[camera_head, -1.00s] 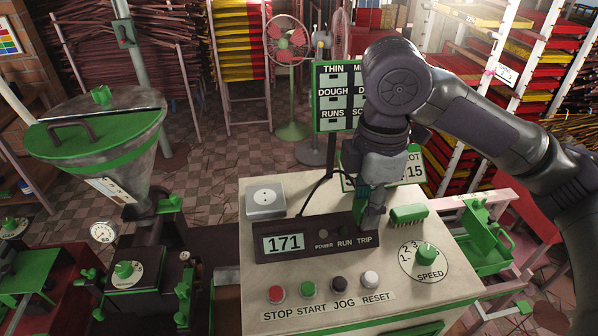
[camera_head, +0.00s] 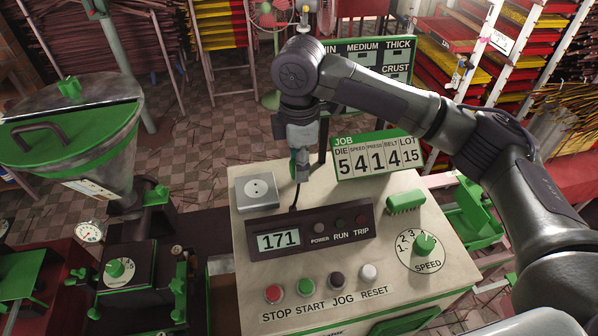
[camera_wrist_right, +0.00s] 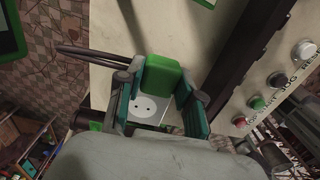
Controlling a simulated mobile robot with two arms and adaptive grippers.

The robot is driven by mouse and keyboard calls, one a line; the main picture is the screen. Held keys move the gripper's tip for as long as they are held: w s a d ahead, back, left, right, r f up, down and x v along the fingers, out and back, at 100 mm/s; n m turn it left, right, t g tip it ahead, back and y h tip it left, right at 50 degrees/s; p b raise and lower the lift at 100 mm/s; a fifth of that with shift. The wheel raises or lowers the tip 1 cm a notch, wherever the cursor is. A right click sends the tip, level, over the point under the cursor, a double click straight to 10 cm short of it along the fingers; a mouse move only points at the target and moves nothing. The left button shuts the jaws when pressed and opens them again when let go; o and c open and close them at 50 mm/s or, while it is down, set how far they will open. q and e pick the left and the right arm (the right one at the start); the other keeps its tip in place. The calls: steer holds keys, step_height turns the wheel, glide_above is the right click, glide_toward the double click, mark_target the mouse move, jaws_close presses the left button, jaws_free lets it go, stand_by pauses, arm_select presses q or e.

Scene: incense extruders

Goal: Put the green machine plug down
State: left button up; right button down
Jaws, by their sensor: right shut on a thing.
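The green machine plug (camera_wrist_right: 163,76) is a green block between the fingers of my right gripper (camera_head: 299,168), seen also in the right wrist view (camera_wrist_right: 157,98). The gripper points down and is shut on the plug. It is above the back of the console, just right of the grey socket box (camera_head: 257,193) in the head view. The white round socket face with two holes (camera_wrist_right: 148,108) shows beyond the plug in the right wrist view. A black cable (camera_head: 294,196) runs below the gripper. The fingers hide much of the plug in the head view. My left gripper is out of view.
A green-lidded hopper (camera_head: 68,125) is left.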

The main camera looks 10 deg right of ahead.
mark_target(299, 191)
steer(key=shift+f, duration=0.4)
step_height(299, 191, down, 2)
steer(key=shift+f+p, duration=0.2)
steer(key=shift+p, duration=0.5)
steer(key=shift+f, duration=0.45)
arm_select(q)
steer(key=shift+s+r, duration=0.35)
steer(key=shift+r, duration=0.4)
arm_select(e)
steer(key=shift+f, duration=0.15)
steer(key=shift+f, duration=0.4)
steer(key=c, duration=0.7)
jaws_free()
steer(key=shift+c, duration=0.2)
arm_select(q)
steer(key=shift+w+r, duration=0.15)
